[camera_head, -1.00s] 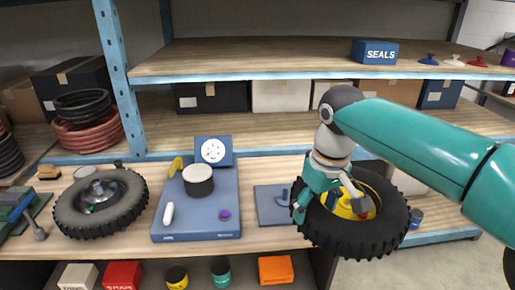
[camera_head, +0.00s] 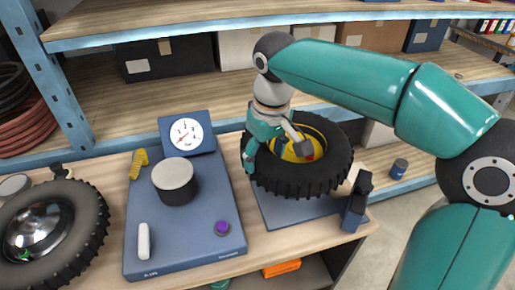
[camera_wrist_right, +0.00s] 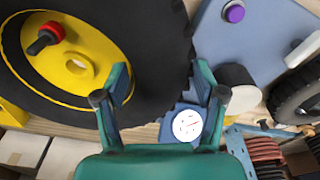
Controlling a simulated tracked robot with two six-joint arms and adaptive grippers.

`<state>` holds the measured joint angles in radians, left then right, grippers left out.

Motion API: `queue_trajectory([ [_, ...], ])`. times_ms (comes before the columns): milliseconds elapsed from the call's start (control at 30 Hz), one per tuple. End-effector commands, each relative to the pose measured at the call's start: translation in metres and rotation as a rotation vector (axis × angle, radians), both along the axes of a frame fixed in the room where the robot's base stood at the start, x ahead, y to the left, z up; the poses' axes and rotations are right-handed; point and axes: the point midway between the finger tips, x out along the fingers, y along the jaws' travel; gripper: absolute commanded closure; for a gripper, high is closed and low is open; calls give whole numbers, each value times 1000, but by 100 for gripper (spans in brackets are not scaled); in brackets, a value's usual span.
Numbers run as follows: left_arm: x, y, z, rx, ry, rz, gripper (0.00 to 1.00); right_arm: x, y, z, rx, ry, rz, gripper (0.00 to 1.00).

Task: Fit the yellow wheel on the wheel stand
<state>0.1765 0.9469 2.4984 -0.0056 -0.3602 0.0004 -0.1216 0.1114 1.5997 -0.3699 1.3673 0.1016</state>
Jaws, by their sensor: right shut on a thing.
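The yellow wheel, a black knobbly tyre (camera_head: 335,172) around a yellow hub (camera_head: 309,136), lies nearly flat above a blue plate (camera_head: 290,215), which I take as the wheel stand. The wheel covers most of the plate, including its middle. I cannot tell whether the wheel touches it. My right gripper (camera_head: 278,152) is shut on the tyre's left side. In the right wrist view the tyre (camera_wrist_right: 150,45) passes between the fingers (camera_wrist_right: 162,85), and the yellow hub (camera_wrist_right: 80,60) shows a round hole and a red-and-black knob. My left gripper is out of view.
A blue board (camera_head: 185,245) with a gauge (camera_head: 186,134), a dark cylinder (camera_head: 175,181) and a purple knob stands left of the plate. Another wheel (camera_head: 85,225) lies at far left. A dark block (camera_head: 357,202) stands at the plate's right. A shelf (camera_head: 200,25) hangs above.

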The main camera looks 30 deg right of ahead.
Motion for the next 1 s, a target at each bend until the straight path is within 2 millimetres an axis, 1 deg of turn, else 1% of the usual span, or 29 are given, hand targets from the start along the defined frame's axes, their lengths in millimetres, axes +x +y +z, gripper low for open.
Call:
queue_trajectory([
  [267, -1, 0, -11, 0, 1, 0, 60, -4, -6, -12, -1, -2, -16, 96],
  [733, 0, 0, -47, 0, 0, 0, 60, -5, -8, -51, 0, -3, -21, 96],
  [1000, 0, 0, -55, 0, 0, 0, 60, -5, -8, -60, 0, -3, -22, 96],
])
